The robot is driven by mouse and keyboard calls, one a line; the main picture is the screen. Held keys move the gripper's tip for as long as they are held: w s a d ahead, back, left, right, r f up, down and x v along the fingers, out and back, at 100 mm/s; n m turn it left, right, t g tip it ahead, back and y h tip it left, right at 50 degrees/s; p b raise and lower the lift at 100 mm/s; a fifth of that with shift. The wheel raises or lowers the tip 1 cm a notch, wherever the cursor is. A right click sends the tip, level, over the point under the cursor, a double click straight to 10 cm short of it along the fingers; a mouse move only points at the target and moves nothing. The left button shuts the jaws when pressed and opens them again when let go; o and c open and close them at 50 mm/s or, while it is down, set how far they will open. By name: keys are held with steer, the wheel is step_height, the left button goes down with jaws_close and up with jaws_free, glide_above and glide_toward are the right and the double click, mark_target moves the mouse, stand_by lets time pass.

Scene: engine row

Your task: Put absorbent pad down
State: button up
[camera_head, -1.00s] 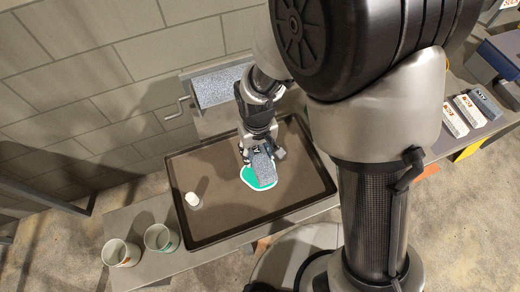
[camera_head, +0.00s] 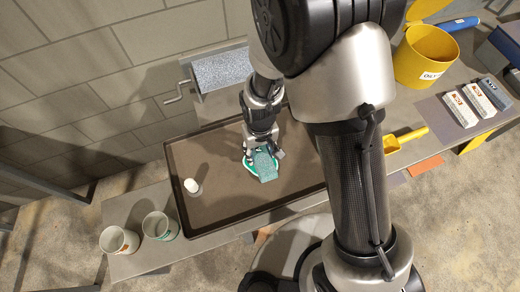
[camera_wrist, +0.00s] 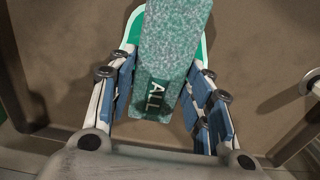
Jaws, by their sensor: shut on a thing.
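The absorbent pad (camera_head: 266,166) is a speckled teal-green slab, low over the dark tray (camera_head: 225,212). My gripper (camera_head: 262,154) is shut on it. In the wrist view the pad (camera_wrist: 172,50) sits between the two blue-lined fingers, with the letters "ALL" on its near end. A green, white-edged patch (camera_wrist: 204,48) lies under and around the pad; the pad hides its middle. I cannot tell whether the pad touches the tray floor.
A small white cylinder (camera_head: 191,186) stands at the tray's left. Two cups (camera_head: 118,241) stand left of the tray. A grey speckled roll with a crank (camera_head: 222,68) is behind. A yellow bin (camera_head: 427,57), yellow scoop (camera_head: 404,139) and boxes (camera_head: 470,103) are right. The tray's front is clear.

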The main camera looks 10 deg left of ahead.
mark_target(260, 153)
steer(key=o, duration=1)
steer(key=shift+f, duration=0.1)
steer(key=shift+c, duration=0.2)
steer(key=w+d+r+m+t+p, duration=0.1)
steer(key=d+r+p, duration=0.15)
steer(key=r, duration=0.85)
steer(key=d+r+m+p, duration=0.1)
steer(key=d+r+p, duration=0.15)
steer(key=r, duration=0.75)
steer(key=s+d+r+m+t, duration=0.3)
steer(key=s+d+r+m, duration=0.1)
steer(key=s+d+r, duration=0.7)
steer(key=shift+s+d+r+t+b, duration=0.15)
steer(key=shift+d+r+t+b, duration=0.2)
steer(key=shift+d+r, duration=1.85)
steer(key=shift+d+f, duration=0.35)
steer(key=shift+f, duration=0.05)
